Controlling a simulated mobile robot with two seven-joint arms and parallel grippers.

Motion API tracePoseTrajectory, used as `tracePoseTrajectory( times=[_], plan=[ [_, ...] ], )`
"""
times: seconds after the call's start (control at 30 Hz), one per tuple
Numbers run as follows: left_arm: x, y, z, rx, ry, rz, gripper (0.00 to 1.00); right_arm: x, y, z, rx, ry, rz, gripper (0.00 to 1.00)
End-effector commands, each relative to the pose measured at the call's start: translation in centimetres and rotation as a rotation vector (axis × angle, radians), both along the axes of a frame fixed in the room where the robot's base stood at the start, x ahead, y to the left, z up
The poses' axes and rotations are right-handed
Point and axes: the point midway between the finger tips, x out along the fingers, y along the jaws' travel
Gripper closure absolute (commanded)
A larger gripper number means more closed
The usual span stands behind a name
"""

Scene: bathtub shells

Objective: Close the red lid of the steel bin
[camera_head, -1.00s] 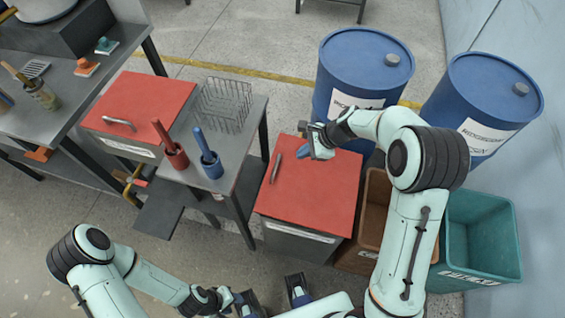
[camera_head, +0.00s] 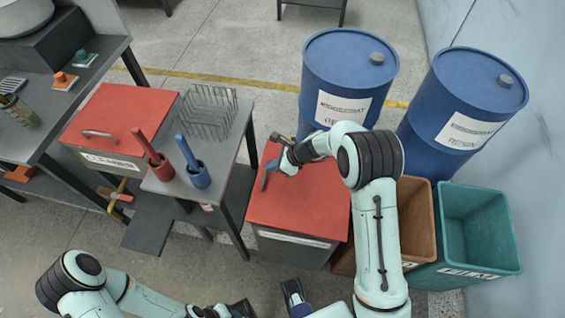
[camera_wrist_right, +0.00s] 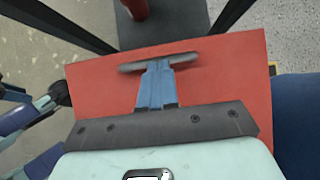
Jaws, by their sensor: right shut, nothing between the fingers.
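The steel bin (camera_head: 285,249) stands on the floor in the middle of the head view, with a pale label on its front. Its red lid (camera_head: 312,208) covers the top; I cannot tell whether a small gap is left under it. The lid also fills much of the wrist view (camera_wrist_right: 225,75). A grey bar handle (camera_head: 265,181) lies along the lid's left side. My right gripper (camera_head: 274,168) is shut and empty, its blue fingertips (camera_wrist_right: 158,68) at the handle's middle. My left gripper (camera_head: 266,300) is low in the head view, fingers apart, partly cut off.
Another red-lidded box (camera_head: 120,115) sits left, beside a red holder (camera_head: 160,168), a blue holder (camera_head: 199,176) and a wire basket (camera_head: 208,110). Blue drums (camera_head: 345,75) stand behind the bin. Brown (camera_head: 415,225) and teal (camera_head: 480,230) crates stand right of it.

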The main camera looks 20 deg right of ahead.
Motion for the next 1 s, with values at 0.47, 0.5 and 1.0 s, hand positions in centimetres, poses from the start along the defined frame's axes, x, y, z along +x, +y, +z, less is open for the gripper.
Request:
tracePoseTrajectory(
  times=[0.47, 0.5, 1.0],
  plan=[
    [0.0, 0.0, -0.1, 0.000, 0.000, 0.000, 0.57, 0.4, 0.5, -0.7, -0.001, -0.002, 0.001, 1.00],
    [0.0, 0.0, -0.2, 0.000, 0.000, 0.000, 0.57, 0.4, 0.5, -0.8, -0.001, -0.002, 0.001, 1.00],
    [0.5, 0.0, -1.6, 0.004, -0.024, 0.005, 0.57, 0.7, 1.3, -4.2, -0.004, 0.005, 0.003, 1.00]
  ],
)
